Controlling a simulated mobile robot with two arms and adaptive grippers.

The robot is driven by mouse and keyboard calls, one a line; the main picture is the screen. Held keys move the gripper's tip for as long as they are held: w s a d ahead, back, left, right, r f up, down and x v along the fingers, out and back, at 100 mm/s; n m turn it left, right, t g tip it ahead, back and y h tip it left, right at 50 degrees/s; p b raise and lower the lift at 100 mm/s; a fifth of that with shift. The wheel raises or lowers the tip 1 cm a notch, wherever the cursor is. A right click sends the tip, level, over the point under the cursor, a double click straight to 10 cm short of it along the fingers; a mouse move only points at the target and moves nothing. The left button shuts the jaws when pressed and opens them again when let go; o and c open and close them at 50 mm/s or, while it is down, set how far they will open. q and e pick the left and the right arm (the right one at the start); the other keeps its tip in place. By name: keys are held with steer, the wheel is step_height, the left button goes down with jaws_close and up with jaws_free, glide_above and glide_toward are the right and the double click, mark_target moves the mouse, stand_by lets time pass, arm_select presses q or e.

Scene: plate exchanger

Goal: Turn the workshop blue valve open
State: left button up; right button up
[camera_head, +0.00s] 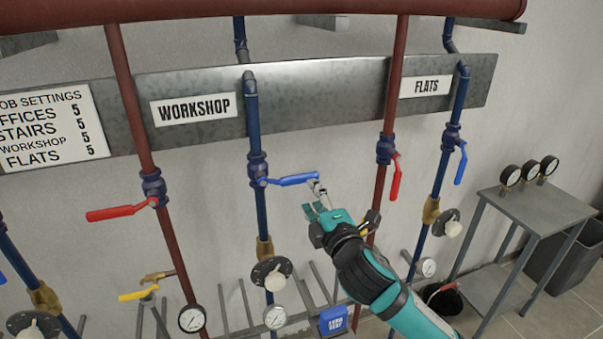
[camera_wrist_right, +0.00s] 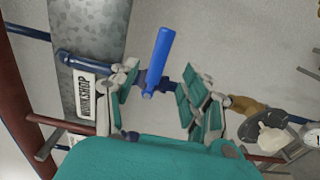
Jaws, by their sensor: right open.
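The workshop blue valve (camera_head: 257,168) sits on the blue pipe below the WORKSHOP label (camera_head: 194,107). Its blue lever (camera_head: 292,180) lies about level, across the pipe, and points right. My right gripper (camera_head: 316,198) is open just below and right of the lever's free end. In the right wrist view, the lever (camera_wrist_right: 158,60) shows in the gap between the spread fingers of the right gripper (camera_wrist_right: 155,100); neither finger is closed on it. My left gripper is not in view.
A red lever (camera_head: 117,210) is on the pipe to the left. Another red lever (camera_head: 395,177) hangs down right of my gripper, and the flats blue lever (camera_head: 461,163) hangs farther right. Gauges and a grey metal stand (camera_head: 535,208) are at the right.

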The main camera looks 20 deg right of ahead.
mark_target(303, 181)
steer(key=w+p, duration=0.1)
steer(key=w, duration=0.7)
steer(key=shift+w+a+p, duration=0.2)
steer(key=shift+w+p, duration=0.1)
steer(key=shift+p, duration=0.1)
jaws_close()
steer(key=shift+f, duration=0.1)
